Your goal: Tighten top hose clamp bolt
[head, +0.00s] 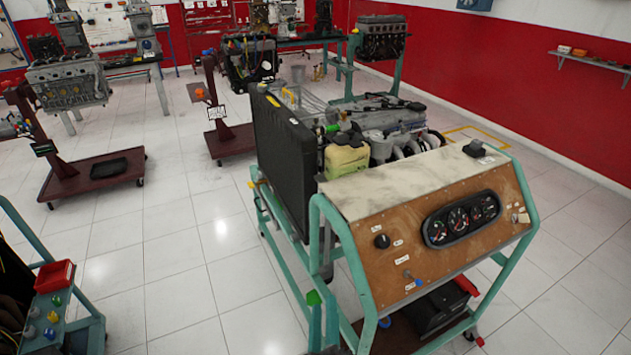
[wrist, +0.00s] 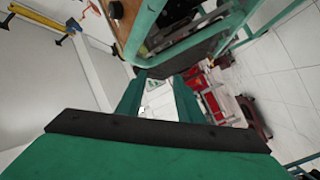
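The engine trainer stands at centre right in the head view, with a black radiator (head: 284,158) at its left end and the engine (head: 390,112) behind it. The top hose clamp and its bolt are too small or hidden to make out. My gripper (head: 322,300) shows low in the head view, in front of the trainer's teal frame and well below the engine. In the wrist view my gripper (wrist: 160,88) has two teal fingers with a gap between them. Floor shows through the gap and nothing is held.
A wooden gauge panel (head: 455,240) faces the front of the trainer. A yellowish reservoir (head: 346,156) sits beside the radiator. A teal cart with a red bin (head: 54,277) stands at lower left. Tiled floor (head: 215,235) is clear left of the trainer. Other engine stands fill the back.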

